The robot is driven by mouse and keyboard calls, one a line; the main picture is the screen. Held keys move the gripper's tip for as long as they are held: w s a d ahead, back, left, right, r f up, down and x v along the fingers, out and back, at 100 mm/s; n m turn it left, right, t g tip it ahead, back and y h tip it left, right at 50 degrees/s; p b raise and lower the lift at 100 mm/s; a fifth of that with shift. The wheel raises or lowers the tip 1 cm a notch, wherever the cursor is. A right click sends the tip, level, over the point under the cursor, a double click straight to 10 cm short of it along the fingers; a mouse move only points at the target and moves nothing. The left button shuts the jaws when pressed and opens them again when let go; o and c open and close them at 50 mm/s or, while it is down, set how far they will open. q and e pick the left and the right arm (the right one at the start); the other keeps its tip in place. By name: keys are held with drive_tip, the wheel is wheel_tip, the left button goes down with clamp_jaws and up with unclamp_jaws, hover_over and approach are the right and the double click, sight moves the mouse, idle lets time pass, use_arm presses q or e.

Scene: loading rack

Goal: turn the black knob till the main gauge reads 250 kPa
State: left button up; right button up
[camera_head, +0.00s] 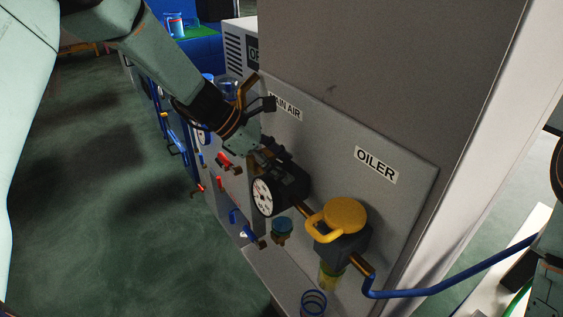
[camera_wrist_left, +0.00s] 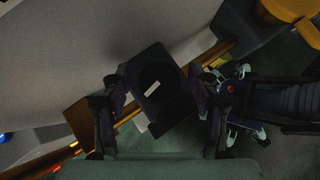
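The main gauge (camera_head: 263,196) is a white round dial on a black regulator body (camera_head: 288,184), under the MAIN AIR label. Its needle and figures are too small to read. My left gripper (camera_head: 262,158) is at the top of this body and hides the knob area in the head view. In the left wrist view, the black knob (camera_wrist_left: 158,80) shows as a dark round shape on the black body, between the two spread fingers of my left gripper (camera_wrist_left: 160,115). The fingers stand apart on either side, and I see no clear contact.
A yellow-capped oiler (camera_head: 345,213) stands right of the gauge, with a blue pipe (camera_head: 425,290) leading right. Red-handled valves (camera_head: 223,159) and a blue-handled valve (camera_head: 238,219) lie left and below. The grey panel (camera_head: 330,135) backs them. Green floor on the left is open.

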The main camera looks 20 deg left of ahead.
use_arm(q)
drive_tip(key=shift+d, duration=0.25)
drive_tip(key=c, duration=0.6)
drive_tip(key=shift+a, duration=0.1)
drive_tip(key=c, duration=0.5)
drive_tip(key=shift+w+m+g+p, duration=0.1)
drive_tip(key=shift+m+g+p, duration=0.6)
drive_tip(key=shift+m+g, duration=0.8)
drive_tip(key=shift+m, duration=0.4)
drive_tip(key=shift+f+m+g, duration=0.1)
drive_tip(key=shift+m+g, duration=0.8)
drive_tip(key=shift+m, duration=0.3)
drive_tip(key=shift+m+g+b, duration=0.35)
drive_tip(key=shift+m+g, duration=0.55)
drive_tip(key=shift+m, duration=0.3)
drive_tip(key=shift+y, duration=0.3)
